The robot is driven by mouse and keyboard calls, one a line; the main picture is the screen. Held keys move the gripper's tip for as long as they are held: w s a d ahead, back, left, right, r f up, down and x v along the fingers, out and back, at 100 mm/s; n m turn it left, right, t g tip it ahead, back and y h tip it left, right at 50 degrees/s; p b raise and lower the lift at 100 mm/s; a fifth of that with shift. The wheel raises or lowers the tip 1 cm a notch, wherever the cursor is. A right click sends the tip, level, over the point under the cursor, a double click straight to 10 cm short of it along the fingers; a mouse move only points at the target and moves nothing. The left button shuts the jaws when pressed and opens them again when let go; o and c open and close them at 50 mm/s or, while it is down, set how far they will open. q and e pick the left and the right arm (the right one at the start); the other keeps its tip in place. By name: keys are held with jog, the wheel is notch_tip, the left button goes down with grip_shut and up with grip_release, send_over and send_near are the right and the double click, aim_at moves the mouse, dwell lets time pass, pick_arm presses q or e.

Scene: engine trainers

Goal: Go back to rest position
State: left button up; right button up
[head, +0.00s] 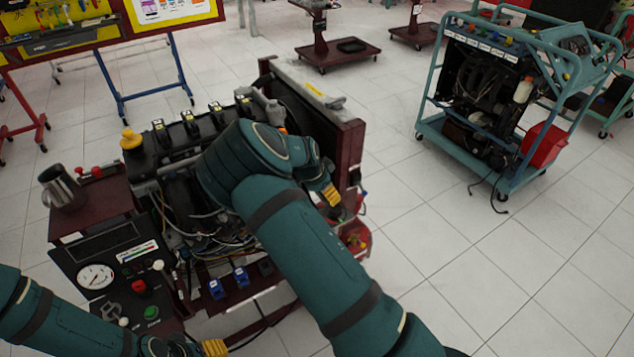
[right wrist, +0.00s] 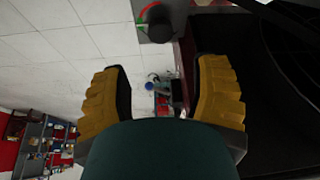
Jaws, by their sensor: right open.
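My right arm, teal with dark bands, reaches up across the middle of the head view, over the engine trainer (head: 180,160). Its gripper (head: 332,196) shows one yellow fingertip beside the right side of the trainer, and the arm hides much of the rest. In the right wrist view the right gripper (right wrist: 162,95) has its two yellow-padded fingers wide apart, with nothing between them. My left arm comes in low at the left. Only a yellow finger of the left gripper (head: 213,348) shows at the bottom edge, so its opening cannot be told.
A control panel with a gauge (head: 96,276) and a metal cup (head: 63,188) are at the trainer's left. A dark knob (right wrist: 159,24) with a red-green ring is near the right gripper. A second trainer on a teal frame (head: 430,128) stands at right. Floor between is clear.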

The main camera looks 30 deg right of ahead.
jog(key=s+a+f+n+g+y, duration=0.1)
jog(key=s+a+f+n+y, duration=0.15)
jog(key=s+f, duration=0.5)
jog(key=s+a+f+n+g+y, duration=0.1)
jog(key=s+a+f+n, duration=0.25)
jog(key=s+f, duration=0.4)
jog(key=s+a+r+n+t+y, duration=0.1)
jog(key=s+a+r+n+y, duration=0.1)
jog(key=a, duration=0.6)
jog(key=s+a+r+n+t+y, duration=0.1)
jog(key=s+a+r+n+y, duration=0.2)
jog(key=s+a+n, duration=0.3)
jog(key=s+a+r, duration=0.1)
jog(key=s+a, duration=0.2)
jog(key=shift+s+r+t, duration=0.2)
jog(key=shift+r+t, duration=0.1)
